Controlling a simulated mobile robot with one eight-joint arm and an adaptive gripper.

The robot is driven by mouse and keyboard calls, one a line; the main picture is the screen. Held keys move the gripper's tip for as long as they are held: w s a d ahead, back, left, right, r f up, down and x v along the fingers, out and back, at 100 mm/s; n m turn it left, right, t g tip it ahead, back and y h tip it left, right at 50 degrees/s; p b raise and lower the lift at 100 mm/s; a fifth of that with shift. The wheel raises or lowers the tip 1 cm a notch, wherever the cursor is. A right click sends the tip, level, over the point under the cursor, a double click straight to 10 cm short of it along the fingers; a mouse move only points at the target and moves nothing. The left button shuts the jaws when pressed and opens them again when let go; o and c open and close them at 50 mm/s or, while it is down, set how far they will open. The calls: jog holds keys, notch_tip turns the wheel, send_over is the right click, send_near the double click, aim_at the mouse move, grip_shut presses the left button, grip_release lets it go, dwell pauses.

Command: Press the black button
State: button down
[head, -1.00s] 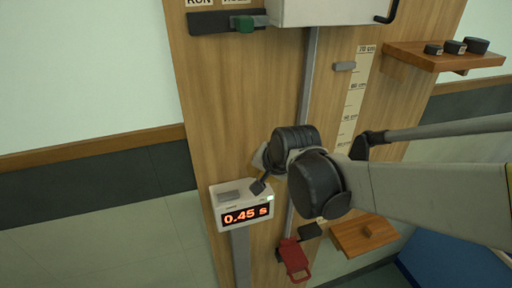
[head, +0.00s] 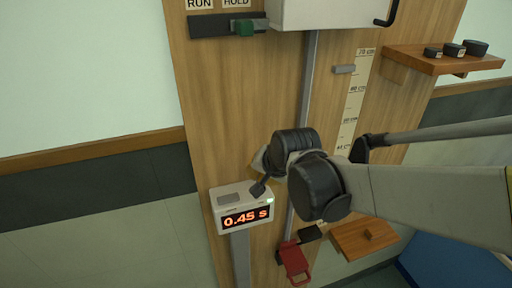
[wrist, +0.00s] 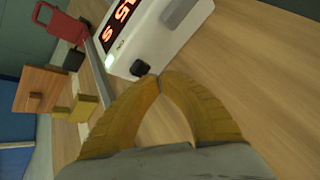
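The black button (wrist: 141,69) shows in the wrist view as a small dark block at the edge of the white timer box (wrist: 160,35), near a glowing green light. My gripper (wrist: 160,78) has its two yellow fingers shut tip to tip, with nothing between them. The tips appear just beside the button; I cannot tell whether they touch it. In the head view the timer box (head: 230,203) reads 0.45 s. A dark piece shows there at its upper right corner by my fingers, and I cannot tell whether it is button or fingertip.
A red handle (head: 294,262) and a black block (head: 310,233) sit right of the timer. A small wooden shelf (head: 350,245) is farther right. A metal rail (head: 308,90) runs up the wooden board. Dark weights (head: 454,49) stand on the upper shelf.

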dwell(0.3)
jog(key=shift+f+b, duration=0.5)
jog(key=shift+f, duration=0.2)
dwell(0.3)
jog(key=shift+r, duration=0.15)
jog(key=shift+r+p, duration=0.3)
jog(key=shift+r, duration=0.25)
jog(key=shift+r, duration=0.1)
notch_tip(320, 180, up, 6)
jog(key=p, duration=0.4)
